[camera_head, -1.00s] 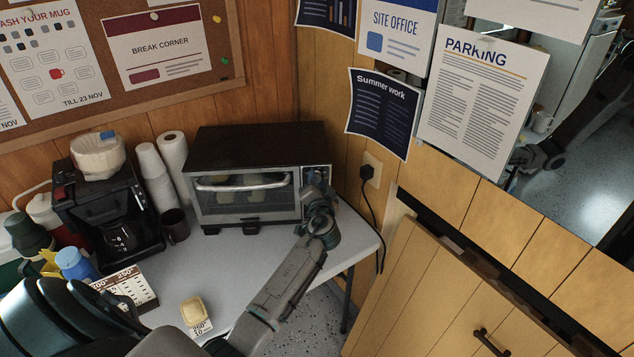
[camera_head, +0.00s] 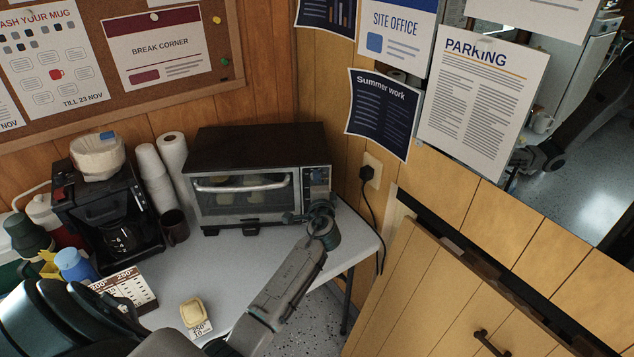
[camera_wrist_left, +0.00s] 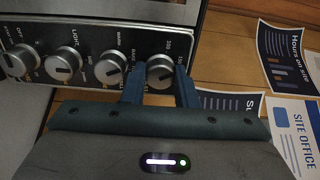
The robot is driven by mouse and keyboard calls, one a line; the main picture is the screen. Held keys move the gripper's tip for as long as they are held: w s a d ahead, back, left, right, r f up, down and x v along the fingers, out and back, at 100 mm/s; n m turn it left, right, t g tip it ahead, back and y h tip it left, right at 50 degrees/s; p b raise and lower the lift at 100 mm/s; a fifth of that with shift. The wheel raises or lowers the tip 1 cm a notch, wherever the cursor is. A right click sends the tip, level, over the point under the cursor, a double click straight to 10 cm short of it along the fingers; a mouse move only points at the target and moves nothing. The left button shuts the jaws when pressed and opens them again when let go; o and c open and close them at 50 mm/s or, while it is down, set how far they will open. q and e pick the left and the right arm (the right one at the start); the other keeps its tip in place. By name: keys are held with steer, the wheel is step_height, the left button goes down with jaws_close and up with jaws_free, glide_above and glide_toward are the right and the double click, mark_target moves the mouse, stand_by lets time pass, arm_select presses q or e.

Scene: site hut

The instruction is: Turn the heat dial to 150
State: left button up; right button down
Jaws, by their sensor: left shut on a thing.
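The toaster oven (camera_head: 258,178) stands on the table against the wall, with its control panel (camera_head: 317,178) at its right front. In the left wrist view the panel's round silver dials form a row. The dial with number marks, the heat dial (camera_wrist_left: 160,72), is the rightmost there. My left gripper (camera_head: 318,210) is at the lower part of the panel. In the wrist view its two fingers stand on either side of the heat dial, shut on it. The dial's exact reading is too small to tell.
A coffee maker (camera_head: 108,215), stacked cups (camera_head: 152,175), a paper roll (camera_head: 174,160) and a dark mug (camera_head: 175,227) stand left of the oven. The table (camera_head: 240,262) is clear before the oven.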

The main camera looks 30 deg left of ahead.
arm_select(q)
steer(key=shift+m, duration=0.6)
steer(key=o, duration=1)
steer(key=shift+s+d+f, duration=0.1)
steer(key=b+v, duration=0.2)
steer(key=v, duration=0.8)
steer(key=shift+s+d+b, duration=0.2)
steer(key=shift+d+b, duration=0.05)
steer(key=shift+b, duration=0.15)
